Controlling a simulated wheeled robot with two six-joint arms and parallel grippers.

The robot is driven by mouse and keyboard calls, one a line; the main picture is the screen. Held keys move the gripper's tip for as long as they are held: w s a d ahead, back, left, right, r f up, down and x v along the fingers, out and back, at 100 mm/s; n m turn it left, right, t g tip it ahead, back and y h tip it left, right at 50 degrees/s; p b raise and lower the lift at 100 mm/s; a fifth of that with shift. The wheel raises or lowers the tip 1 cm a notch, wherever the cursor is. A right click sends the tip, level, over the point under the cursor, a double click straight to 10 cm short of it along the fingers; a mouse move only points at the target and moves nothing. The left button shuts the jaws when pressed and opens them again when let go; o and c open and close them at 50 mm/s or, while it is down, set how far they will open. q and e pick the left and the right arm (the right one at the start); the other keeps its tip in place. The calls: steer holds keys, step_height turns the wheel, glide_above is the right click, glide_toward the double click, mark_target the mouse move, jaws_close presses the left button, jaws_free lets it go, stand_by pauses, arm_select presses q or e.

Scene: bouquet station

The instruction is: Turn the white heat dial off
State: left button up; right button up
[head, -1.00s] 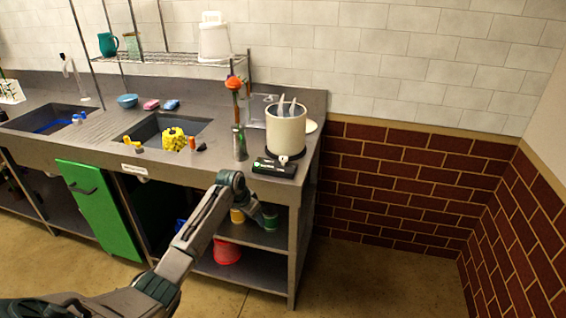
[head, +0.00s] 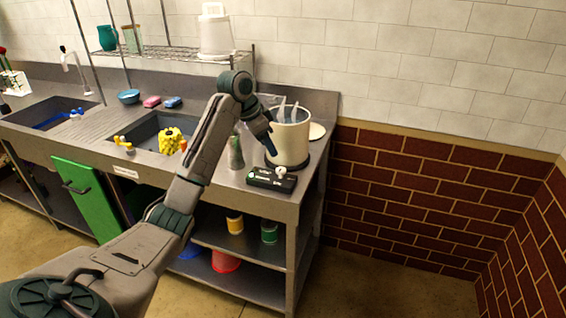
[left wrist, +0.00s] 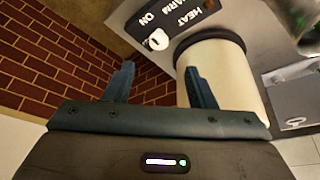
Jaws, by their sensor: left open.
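The white heat dial (head: 281,171) sits on a black control panel (head: 262,180) at the front of the counter, before the cream pot (head: 291,138). In the left wrist view the dial (left wrist: 157,39) shows on the panel (left wrist: 183,22), lettered HEAT, WARM and ON. Its exact setting is too small to tell. My left gripper (head: 271,149) points down just above and behind the dial, beside the pot. In the left wrist view its fingers (left wrist: 160,72) are apart and empty, with the dial beyond their tips, not touched. My right gripper is in no view.
The cream pot (left wrist: 225,75) stands close beside the left fingers. A grey-green bottle (head: 236,153) stands left of the panel. A sink with a yellow sponge-like thing (head: 171,140) lies farther left. Open floor lies right of the counter.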

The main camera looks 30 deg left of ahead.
mark_target(280, 169)
arm_select(q)
steer(key=x, duration=0.3)
steer(key=p+x, duration=0.1)
steer(key=shift+s+d+f, duration=0.2)
steer(key=shift+f, duration=0.1)
steer(key=x, duration=0.3)
steer(key=shift+w, duration=0.15)
steer(key=shift+x, duration=0.95)
steer(key=shift+a, duration=0.1)
steer(key=c, duration=0.7)
steer(key=shift+c, duration=1.4)
steer(key=shift+p, duration=0.3)
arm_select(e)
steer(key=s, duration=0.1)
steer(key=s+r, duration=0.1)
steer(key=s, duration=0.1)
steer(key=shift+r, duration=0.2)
